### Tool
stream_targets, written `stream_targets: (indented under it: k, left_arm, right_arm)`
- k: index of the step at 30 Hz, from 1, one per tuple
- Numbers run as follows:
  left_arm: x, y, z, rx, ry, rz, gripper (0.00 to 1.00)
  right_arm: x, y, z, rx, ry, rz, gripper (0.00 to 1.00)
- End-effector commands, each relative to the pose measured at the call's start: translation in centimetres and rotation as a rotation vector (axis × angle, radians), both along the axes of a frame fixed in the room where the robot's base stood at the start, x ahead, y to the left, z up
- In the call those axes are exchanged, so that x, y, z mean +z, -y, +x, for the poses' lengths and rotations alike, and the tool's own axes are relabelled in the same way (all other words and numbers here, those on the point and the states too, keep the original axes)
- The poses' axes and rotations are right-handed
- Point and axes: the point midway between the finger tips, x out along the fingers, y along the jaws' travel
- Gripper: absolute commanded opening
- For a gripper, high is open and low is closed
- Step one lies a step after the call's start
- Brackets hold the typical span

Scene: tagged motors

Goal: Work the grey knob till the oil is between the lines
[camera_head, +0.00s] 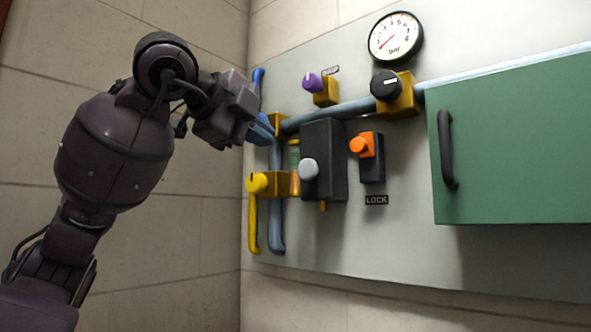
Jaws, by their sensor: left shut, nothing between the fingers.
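The grey knob (309,169) sticks out from the front of a dark box (325,150) on the wall panel. Beside the box on its left is a narrow sight glass (294,166), greenish above and amber-orange below. It is partly covered by the box and a brass block, and I cannot make out its lines or the exact oil level. My right gripper is not in view.
A yellow-handled valve (258,183) lies lower left of the knob. An orange knob (361,146) above a LOCK label is to its right. A purple knob (312,82), black knob (386,85) and bar gauge (395,37) are above. A green cabinet (520,145) juts out at right.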

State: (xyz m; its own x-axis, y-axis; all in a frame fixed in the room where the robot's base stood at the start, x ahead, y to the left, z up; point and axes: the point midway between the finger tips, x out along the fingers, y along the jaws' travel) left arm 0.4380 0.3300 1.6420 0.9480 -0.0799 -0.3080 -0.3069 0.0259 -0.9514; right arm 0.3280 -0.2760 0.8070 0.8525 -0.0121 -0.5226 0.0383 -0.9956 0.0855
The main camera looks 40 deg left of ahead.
Motion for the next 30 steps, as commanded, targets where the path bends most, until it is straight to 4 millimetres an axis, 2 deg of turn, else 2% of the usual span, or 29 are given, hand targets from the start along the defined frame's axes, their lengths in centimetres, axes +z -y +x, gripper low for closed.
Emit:
stream_targets:
  k: [12,30]
  left_arm:
    - [0.0,0.0,0.0,0.0,0.0,0.0,0.0]
    - [0.0,0.0,0.0,0.0,0.0,0.0,0.0]
  right_arm:
    - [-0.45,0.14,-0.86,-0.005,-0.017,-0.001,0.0]
    - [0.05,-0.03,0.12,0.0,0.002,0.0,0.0]
